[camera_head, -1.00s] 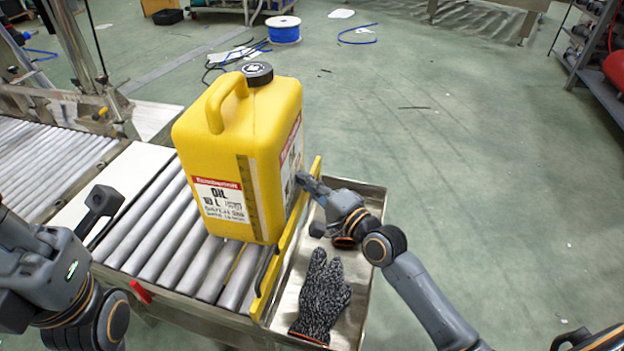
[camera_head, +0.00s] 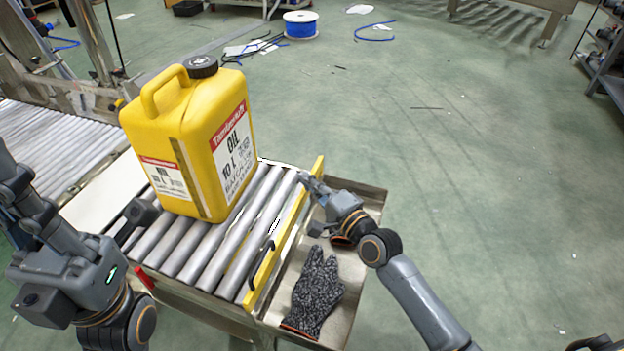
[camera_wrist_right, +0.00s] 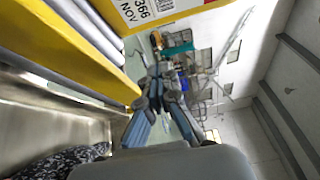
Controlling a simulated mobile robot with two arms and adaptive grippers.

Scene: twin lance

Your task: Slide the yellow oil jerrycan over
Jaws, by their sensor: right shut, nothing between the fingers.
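The yellow oil jerrycan (camera_head: 190,140) stands upright on the metal rollers (camera_head: 225,240), with a black cap and a handle on top. Part of its label (camera_wrist_right: 150,8) shows at the top of the right wrist view. My right gripper (camera_head: 308,182) is shut and empty at the yellow side rail (camera_head: 290,225), apart from the jerrycan, with bare rollers between them. My left gripper (camera_head: 140,215) is at the roller edge, left of and in front of the jerrycan. Its fingers are too unclear to tell whether they are open.
A metal side tray (camera_head: 350,290) holds a dark speckled glove (camera_head: 316,290) and lies right of the rail. A white plate (camera_head: 95,210) lies left of the rollers. A blue cable spool (camera_head: 300,25) stands on the open green floor behind.

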